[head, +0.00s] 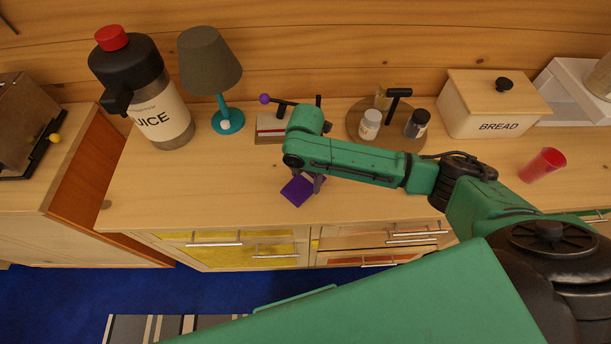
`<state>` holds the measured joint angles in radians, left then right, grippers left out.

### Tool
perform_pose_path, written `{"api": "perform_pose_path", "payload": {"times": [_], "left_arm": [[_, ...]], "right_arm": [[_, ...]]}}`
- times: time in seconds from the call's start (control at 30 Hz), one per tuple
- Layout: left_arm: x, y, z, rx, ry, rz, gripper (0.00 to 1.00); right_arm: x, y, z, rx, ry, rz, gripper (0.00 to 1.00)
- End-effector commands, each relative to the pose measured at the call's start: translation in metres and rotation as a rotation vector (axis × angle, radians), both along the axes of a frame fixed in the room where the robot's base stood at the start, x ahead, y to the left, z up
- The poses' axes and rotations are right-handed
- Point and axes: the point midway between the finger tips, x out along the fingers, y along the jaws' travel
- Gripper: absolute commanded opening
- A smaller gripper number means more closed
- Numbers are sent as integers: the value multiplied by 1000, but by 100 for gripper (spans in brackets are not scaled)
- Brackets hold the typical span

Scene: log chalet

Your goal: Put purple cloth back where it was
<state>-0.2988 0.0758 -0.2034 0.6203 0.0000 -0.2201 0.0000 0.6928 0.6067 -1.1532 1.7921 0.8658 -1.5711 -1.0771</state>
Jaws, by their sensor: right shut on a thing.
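The purple cloth (297,190) is a small, folded-looking square near the front of the wooden counter. My right gripper (316,182) is over its right side and shut on it, with the fingers pointing down. The cloth appears to be at or just above the counter top; I cannot tell which. Part of the cloth is hidden behind the fingers. My left gripper is not in view.
Behind stand a juice dispenser (160,112), a lamp (209,62), a lever device with a purple knob (265,99), a round spice stand (357,122) and a bread box (487,108). The counter's left front is clear.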

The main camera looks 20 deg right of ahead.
Motion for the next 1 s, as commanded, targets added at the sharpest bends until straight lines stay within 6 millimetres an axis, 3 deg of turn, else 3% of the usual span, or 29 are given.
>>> {"api": "perform_pose_path", "payload": {"times": [0.1,0.13,0.17,0.47,0.57,0.8,1.0], "left_arm": [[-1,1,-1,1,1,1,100],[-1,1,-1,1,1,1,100],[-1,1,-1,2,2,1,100],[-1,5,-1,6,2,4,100],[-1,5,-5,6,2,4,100],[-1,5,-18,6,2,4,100],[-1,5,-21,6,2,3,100]], "right_arm": [[0,0,-3,0,0,0,34],[0,0,-3,1,-1,0,97],[0,0,-2,1,-1,0,100],[1,0,4,1,-2,-1,100],[1,0,21,3,-4,-1,100],[2,0,87,3,-5,-1,100],[1,0,118,1,0,-2,100]]}}
